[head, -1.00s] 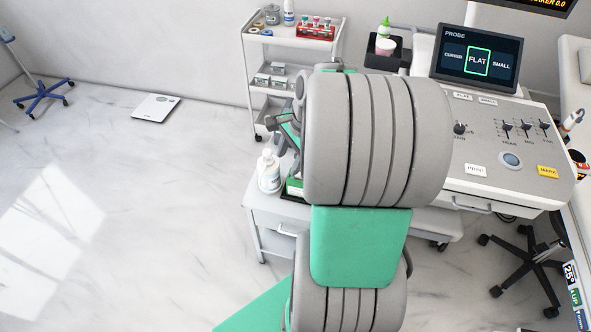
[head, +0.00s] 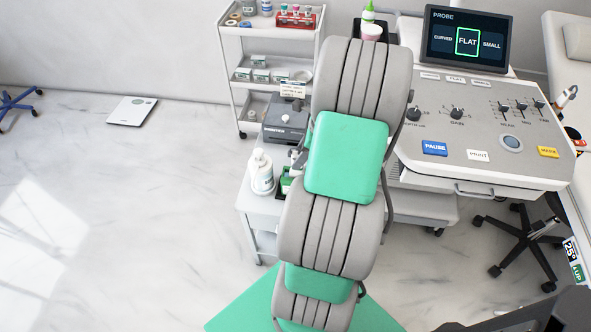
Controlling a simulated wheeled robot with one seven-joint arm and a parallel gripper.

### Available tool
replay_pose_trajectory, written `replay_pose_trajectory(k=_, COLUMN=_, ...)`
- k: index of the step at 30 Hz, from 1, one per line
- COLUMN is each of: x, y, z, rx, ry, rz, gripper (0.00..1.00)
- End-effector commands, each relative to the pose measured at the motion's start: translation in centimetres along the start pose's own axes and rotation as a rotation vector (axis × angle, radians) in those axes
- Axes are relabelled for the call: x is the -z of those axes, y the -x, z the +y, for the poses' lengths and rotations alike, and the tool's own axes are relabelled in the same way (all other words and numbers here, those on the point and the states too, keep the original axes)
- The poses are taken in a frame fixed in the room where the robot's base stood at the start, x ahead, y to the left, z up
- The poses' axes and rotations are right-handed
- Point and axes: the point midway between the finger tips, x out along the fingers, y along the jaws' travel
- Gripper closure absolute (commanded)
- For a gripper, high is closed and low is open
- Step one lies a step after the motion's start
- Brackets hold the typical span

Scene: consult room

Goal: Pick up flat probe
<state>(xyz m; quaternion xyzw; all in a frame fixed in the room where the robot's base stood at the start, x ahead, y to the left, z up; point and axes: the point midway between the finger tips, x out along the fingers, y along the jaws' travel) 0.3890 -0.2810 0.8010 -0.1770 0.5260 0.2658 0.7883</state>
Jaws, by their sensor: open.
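I cannot pick out the flat probe for certain. A small pale handheld piece with a dark part (head: 566,96) stands at the right side of the ultrasound console (head: 460,165); I cannot tell which probe it is. The console screen (head: 467,40) reads PROBE, with FLAT framed in green between CURVED and SMALL. My grey and green arm (head: 346,155) rises through the middle of the view and hides part of the console's left side. My gripper cannot be made out in the head view.
A white trolley (head: 270,92) with a red rack stands at the back. A bottle (head: 261,172) and a grey boxy device (head: 285,120) are left of my arm. A stool (head: 520,235) is below the console, a couch (head: 550,50) at right. Floor at left is largely clear.

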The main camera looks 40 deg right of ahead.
Motion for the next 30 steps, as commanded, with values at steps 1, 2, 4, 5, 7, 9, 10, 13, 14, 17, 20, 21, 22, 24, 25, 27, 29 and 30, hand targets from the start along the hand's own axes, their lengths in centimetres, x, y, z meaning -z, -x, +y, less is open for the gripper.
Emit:
replay_pose_trajectory(k=1, x=-0.2, y=-0.9, z=0.0, rx=-0.004, ry=0.001, rz=0.001, gripper=0.52)
replay_pose_trajectory(k=2, x=-0.4, y=-1.5, z=0.0, rx=-0.005, ry=0.002, rz=0.000, gripper=0.52)
replay_pose_trajectory(k=4, x=-0.5, y=-2.8, z=-0.1, rx=-0.004, ry=0.002, rz=0.000, gripper=0.52)
replay_pose_trajectory(k=5, x=-0.5, y=-3.3, z=0.0, rx=-0.004, ry=0.002, rz=0.000, gripper=0.52)
replay_pose_trajectory(k=7, x=-0.6, y=-4.0, z=-0.1, rx=-0.003, ry=0.003, rz=0.001, gripper=0.52)
replay_pose_trajectory(k=9, x=-0.6, y=-4.2, z=-0.1, rx=-0.001, ry=0.003, rz=0.001, gripper=0.52)
replay_pose_trajectory(k=10, x=-0.6, y=-4.2, z=-0.1, rx=0.000, ry=0.004, rz=0.002, gripper=0.52)
replay_pose_trajectory(k=13, x=-0.6, y=-4.2, z=-0.1, rx=-0.001, ry=0.004, rz=0.001, gripper=0.52)
replay_pose_trajectory(k=14, x=-0.6, y=-4.2, z=-0.1, rx=-0.001, ry=0.005, rz=0.001, gripper=0.52)
replay_pose_trajectory(k=17, x=-0.7, y=-4.2, z=-0.1, rx=-0.001, ry=0.006, rz=0.001, gripper=0.60)
replay_pose_trajectory(k=20, x=-0.7, y=-4.2, z=-0.1, rx=-0.001, ry=0.006, rz=0.001, gripper=0.69)
replay_pose_trajectory(k=21, x=-0.7, y=-4.2, z=-0.1, rx=-0.002, ry=0.006, rz=0.001, gripper=0.72)
replay_pose_trajectory(k=22, x=-0.7, y=-4.2, z=-0.1, rx=-0.002, ry=0.006, rz=0.001, gripper=0.74)
replay_pose_trajectory(k=24, x=-0.7, y=-4.2, z=-0.1, rx=-0.002, ry=0.006, rz=0.001, gripper=0.80)
replay_pose_trajectory(k=25, x=-0.7, y=-4.2, z=-0.1, rx=-0.002, ry=0.006, rz=0.001, gripper=0.83)
replay_pose_trajectory(k=27, x=-0.7, y=-4.2, z=-0.1, rx=-0.002, ry=0.006, rz=0.001, gripper=0.88)
replay_pose_trajectory(k=29, x=-0.7, y=-4.2, z=-0.1, rx=-0.002, ry=0.006, rz=0.001, gripper=0.93)
replay_pose_trajectory(k=30, x=-0.7, y=-4.2, z=-0.1, rx=-0.002, ry=0.006, rz=0.001, gripper=0.96)
